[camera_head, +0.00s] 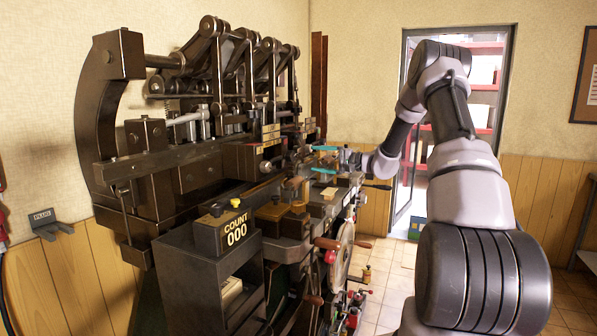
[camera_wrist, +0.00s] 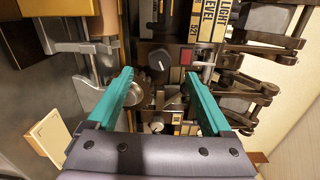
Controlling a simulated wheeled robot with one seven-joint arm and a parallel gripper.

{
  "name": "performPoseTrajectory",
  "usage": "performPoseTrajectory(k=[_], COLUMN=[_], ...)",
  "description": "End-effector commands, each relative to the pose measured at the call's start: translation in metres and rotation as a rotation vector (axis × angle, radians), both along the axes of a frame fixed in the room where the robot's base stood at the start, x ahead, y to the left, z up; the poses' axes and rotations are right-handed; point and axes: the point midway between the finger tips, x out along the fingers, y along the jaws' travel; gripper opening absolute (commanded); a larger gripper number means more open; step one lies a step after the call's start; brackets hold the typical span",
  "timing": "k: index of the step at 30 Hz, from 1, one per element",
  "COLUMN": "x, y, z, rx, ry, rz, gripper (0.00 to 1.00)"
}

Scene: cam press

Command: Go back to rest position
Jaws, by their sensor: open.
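My gripper (camera_head: 324,159) is at the end of my outstretched arm, beside the far part of the dark cam press (camera_head: 160,185) in the head view. In the wrist view, my gripper (camera_wrist: 157,85) has its two teal fingers spread wide apart, with nothing held between them. I cannot tell whether either finger touches a part of the press.
A handwheel (camera_head: 343,255) with wooden handles juts out toward the tiled floor. An open doorway (camera_head: 408,225) with red shelves is behind my arm.

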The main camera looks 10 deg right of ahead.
Motion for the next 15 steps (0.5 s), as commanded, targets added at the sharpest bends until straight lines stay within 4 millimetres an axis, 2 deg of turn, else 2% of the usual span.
performPoseTrajectory(k=[2,5,9,15], x=[-0.012,-0.041,-0.098,-0.183], y=[0.015,0.040,0.073,0.098], z=[0.015,0.039,0.070,0.102], rx=[-0.039,-0.125,-0.286,-0.528], ry=[0.010,0.047,0.115,0.197], rz=[0.040,0.114,0.210,0.273], gripper=[0.84,0.84,0.84,0.84])
